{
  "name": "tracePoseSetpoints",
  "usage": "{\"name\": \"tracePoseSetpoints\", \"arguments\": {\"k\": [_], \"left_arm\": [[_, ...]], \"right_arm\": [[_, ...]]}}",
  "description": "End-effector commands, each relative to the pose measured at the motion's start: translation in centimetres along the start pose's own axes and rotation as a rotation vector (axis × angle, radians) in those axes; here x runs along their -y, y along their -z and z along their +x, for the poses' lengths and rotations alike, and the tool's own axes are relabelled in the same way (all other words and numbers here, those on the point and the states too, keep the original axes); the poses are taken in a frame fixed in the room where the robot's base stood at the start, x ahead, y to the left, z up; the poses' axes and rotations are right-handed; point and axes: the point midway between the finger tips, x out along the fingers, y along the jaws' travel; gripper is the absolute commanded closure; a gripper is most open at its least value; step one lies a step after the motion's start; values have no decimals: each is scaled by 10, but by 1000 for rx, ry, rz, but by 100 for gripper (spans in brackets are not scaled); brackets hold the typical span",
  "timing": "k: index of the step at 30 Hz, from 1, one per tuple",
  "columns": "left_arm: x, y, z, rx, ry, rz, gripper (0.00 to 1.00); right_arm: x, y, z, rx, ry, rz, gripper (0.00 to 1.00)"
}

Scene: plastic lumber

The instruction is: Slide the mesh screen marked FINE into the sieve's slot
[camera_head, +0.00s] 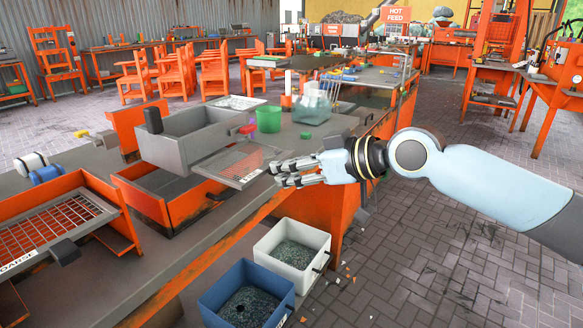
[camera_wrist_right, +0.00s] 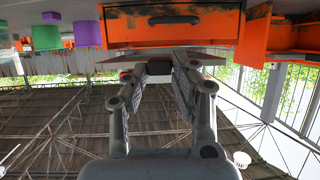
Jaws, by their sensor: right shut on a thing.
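The grey sieve box (camera_head: 178,146) stands on an orange frame on the bench. A flat mesh screen (camera_head: 236,166) with a grey rim lies level at the box's right side, its left part close to or inside the box wall; I cannot tell how far in it is. Its marking cannot be read. My right gripper (camera_head: 277,172) is at the screen's right end, shut on its dark handle, which shows between the fingers in the right wrist view (camera_wrist_right: 159,68). There the screen (camera_wrist_right: 190,57) is seen nearly edge-on. My left gripper is not in view.
A mesh screen marked COARSE (camera_head: 50,226) lies in an orange frame at the left. A green cup (camera_head: 268,119) and a clear container (camera_head: 312,107) stand behind my gripper. White (camera_head: 315,261) and blue (camera_head: 274,284) bins hold grey grains below the bench. Floor at right is clear.

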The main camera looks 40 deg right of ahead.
Motion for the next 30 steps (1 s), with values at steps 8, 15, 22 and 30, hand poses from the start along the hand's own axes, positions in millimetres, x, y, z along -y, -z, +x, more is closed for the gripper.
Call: {"name": "tracePoseSetpoints", "arguments": {"k": [8,15,22,30], "left_arm": [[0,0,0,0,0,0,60],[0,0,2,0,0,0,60],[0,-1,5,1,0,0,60],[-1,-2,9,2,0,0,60]], "right_arm": [[0,1,0,-1,0,0,100],[0,2,3,-3,0,0,100],[0,3,8,-2,-1,1,100],[0,6,14,-2,0,1,100]]}}
